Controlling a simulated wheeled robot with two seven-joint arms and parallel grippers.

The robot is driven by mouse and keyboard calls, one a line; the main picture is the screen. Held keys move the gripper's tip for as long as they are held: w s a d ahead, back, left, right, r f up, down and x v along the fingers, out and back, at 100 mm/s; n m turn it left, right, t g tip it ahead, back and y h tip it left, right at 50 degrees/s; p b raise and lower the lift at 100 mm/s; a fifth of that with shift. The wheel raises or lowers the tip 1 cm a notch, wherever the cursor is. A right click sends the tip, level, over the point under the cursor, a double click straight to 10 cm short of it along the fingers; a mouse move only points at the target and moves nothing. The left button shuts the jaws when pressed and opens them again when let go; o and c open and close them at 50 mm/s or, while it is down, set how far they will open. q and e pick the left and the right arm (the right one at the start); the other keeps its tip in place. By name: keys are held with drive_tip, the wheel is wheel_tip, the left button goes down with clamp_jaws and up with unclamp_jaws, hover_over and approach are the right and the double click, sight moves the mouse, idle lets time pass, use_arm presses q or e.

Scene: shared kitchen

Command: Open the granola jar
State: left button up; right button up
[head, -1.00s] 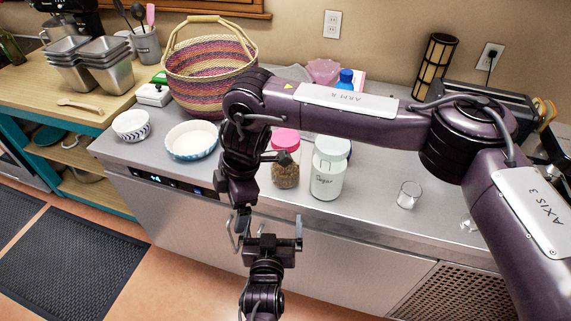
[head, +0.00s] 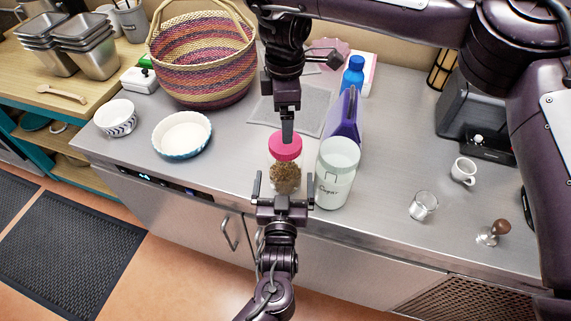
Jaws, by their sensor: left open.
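The granola jar (head: 284,178) is clear glass with brown granola inside and stands upright near the counter's front edge. Its pink lid (head: 285,147) is on top. My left gripper (head: 284,187) comes from the front. It is open, with one finger at each side of the jar's lower part; I see no clear contact. My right gripper (head: 287,132) points down from above, its tip over the lid. It is seen edge-on, so its opening is hidden, and I cannot tell whether it touches the lid.
A white sugar jar (head: 337,175) stands close at the jar's right, with a purple object (head: 345,117) behind it. A white-and-blue dish (head: 182,134) and a woven basket (head: 203,60) are on the left. A glass (head: 423,205) and a tamper (head: 493,232) stand right.

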use_arm(q)
drive_tip(key=w, duration=0.6)
drive_tip(key=shift+d+f, duration=0.15)
use_arm(e)
drive_tip(key=shift+w+f, duration=0.3)
drive_tip(key=shift+w, duration=0.1)
use_arm(q)
drive_tip(key=shift+w, duration=0.45)
use_arm(e)
drive_tip(key=shift+s+r, duration=0.1)
drive_tip(key=shift+s, duration=0.15)
